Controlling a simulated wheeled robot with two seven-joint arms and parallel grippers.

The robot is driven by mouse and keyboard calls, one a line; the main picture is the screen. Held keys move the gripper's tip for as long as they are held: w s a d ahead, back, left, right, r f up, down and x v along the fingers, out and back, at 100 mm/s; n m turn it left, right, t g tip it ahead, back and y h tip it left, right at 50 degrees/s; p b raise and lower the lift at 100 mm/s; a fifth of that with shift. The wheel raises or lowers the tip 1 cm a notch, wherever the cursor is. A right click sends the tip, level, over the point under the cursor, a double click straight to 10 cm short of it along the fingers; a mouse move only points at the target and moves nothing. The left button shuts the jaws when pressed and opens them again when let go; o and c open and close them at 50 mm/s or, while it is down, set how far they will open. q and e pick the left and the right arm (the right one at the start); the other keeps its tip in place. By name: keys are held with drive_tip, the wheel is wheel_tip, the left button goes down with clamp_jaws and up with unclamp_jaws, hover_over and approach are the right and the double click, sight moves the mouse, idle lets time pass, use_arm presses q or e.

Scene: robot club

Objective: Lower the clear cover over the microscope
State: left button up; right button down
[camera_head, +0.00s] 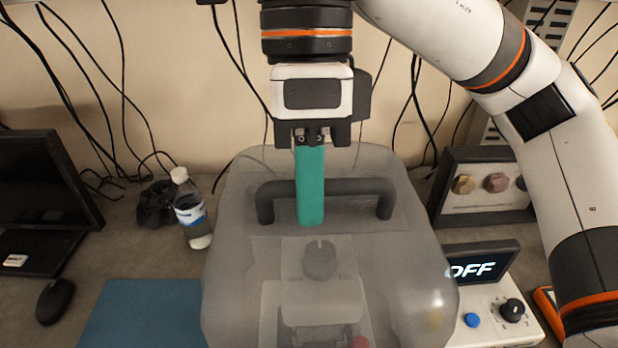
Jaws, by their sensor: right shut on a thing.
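The clear cover (235,250) is a smoky see-through box with a dark bar handle (353,187) on top. It stands upright in the middle of the view. The microscope (320,260) shows dimly through it, with a dark round knob and pale body. The cover appears to be around the microscope; its lower edge is out of frame, so I cannot tell whether it touches the table. My right gripper (311,212), with teal fingers pointing down, is shut on the handle near its middle. My left gripper is not in view.
A water bottle (192,212) and a blue mat (145,312) are left of the cover. A monitor (40,185) and mouse (54,301) are farther left.

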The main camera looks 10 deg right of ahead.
sight(309, 237)
drive_tip(key=shift+w+b+x, duration=0.25)
drive_tip(key=shift+b+x, duration=0.6)
drive_tip(key=shift+x, duration=0.25)
drive_tip(key=shift+w+b+x, duration=0.25)
drive_tip(key=shift+b+x, duration=0.6)
drive_tip(key=shift+x, duration=0.3)
drive_tip(key=shift+s+d+f, duration=0.1)
drive_tip(key=shift+b+x, duration=0.75)
drive_tip(key=shift+x, duration=0.1)
drive_tip(key=c, duration=1.3)
unclamp_jaws()
drive_tip(key=shift+c, duration=0.2)
